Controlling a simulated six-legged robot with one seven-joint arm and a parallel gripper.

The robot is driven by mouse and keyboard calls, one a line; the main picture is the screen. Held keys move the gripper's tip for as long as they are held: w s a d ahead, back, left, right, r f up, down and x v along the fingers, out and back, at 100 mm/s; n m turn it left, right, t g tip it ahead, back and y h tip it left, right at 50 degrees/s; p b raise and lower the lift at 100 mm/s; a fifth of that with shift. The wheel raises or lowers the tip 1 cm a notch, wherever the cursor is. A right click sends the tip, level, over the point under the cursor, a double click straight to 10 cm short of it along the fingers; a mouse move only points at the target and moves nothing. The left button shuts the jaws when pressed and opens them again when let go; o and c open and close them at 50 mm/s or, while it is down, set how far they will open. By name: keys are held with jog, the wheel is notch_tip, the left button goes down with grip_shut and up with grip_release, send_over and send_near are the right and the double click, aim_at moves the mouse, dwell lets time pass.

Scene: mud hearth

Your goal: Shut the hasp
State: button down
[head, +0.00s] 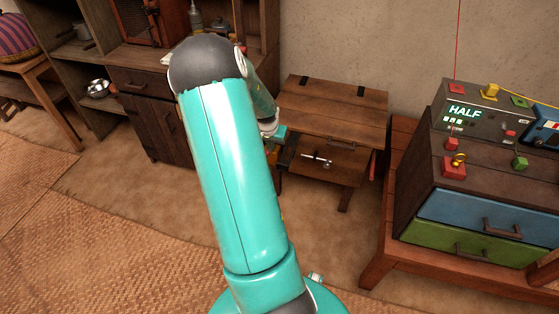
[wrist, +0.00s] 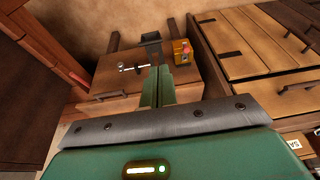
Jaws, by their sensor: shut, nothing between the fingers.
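A low wooden chest (head: 335,121) with two dark straps at its back edge stands against the wall, right of my arm. A silver bar with a round end (head: 317,159) shows at its front; a similar silver bar (wrist: 130,67) shows left of my fingertips in the wrist view. A dark metal piece (wrist: 151,42), possibly the hasp, stands just beyond the fingertips; I cannot tell whether they touch it. My gripper (wrist: 157,72) is shut and empty, its green fingers together over the wooden panel. In the head view, my arm mostly hides the gripper.
A yellow box with a red button (wrist: 182,52) sits right of the fingers. A dark cabinet (head: 155,105) stands left of the chest. A reddish table (head: 376,245) with drawers and a control panel (head: 475,112) stands right. Floor before the chest is clear.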

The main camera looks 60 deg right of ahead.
jog(key=s+d+f, duration=0.2)
send_near(282, 165)
jog(key=x, duration=0.6)
jog(key=shift+w+d+f, duration=0.15)
jog(key=shift+d+f, duration=0.1)
jog(key=shift+f, duration=0.05)
jog(key=shift+f, duration=0.2)
